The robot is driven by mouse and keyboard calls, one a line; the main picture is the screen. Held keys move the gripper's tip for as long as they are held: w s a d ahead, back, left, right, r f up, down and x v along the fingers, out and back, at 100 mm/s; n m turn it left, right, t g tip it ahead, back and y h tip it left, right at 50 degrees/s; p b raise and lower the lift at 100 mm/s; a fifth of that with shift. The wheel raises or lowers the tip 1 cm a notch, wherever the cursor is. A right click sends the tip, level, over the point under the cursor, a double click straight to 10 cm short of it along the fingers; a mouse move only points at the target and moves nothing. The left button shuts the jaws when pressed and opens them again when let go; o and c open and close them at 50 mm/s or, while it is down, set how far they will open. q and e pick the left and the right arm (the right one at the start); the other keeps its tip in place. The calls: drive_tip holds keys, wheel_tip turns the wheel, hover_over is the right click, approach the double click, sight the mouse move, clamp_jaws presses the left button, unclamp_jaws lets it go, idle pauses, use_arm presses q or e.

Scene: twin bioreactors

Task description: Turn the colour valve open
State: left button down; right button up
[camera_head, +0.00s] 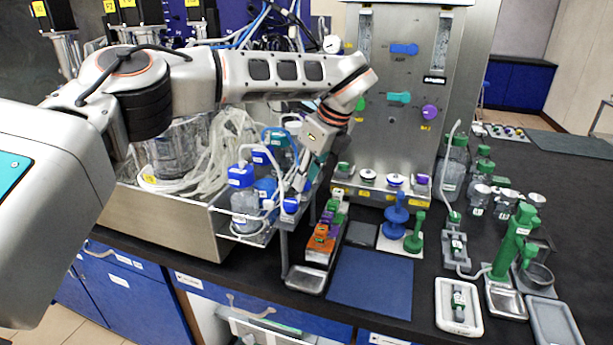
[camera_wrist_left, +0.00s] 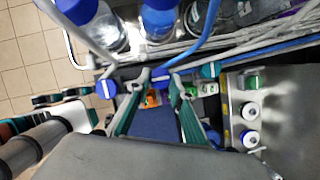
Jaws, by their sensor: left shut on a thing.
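A row of small valve knobs with white marks shows in the left wrist view: a blue knob (camera_wrist_left: 106,89), a darker blue knob (camera_wrist_left: 160,78) and a teal knob (camera_wrist_left: 210,70). My left gripper (camera_wrist_left: 161,76) has its green-lined fingers on either side of the middle, darker blue knob and is shut on it. In the head view my left gripper (camera_head: 303,178) points down beside the bottle tray, and its fingers hide most of the row. A blue knob (camera_head: 290,205) shows just below it. My right gripper is in neither view.
Blue-capped bottles (camera_head: 244,200) and tubing stand in a clear-sided tray close left of the gripper. A steel panel (camera_head: 420,120) with coloured handles rises behind. A rack of coloured parts (camera_head: 322,238) and a blue mat (camera_head: 370,282) lie in front. The mat is bare.

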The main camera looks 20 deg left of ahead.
use_arm(q)
drive_tip(key=c, duration=1.8)
unclamp_jaws()
drive_tip(key=shift+d+r, duration=0.1)
drive_tip(key=shift+r, duration=0.2)
drive_tip(key=v, duration=1.1)
drive_tip(key=shift+s+d+r, duration=0.1)
drive_tip(key=shift+r, duration=0.1)
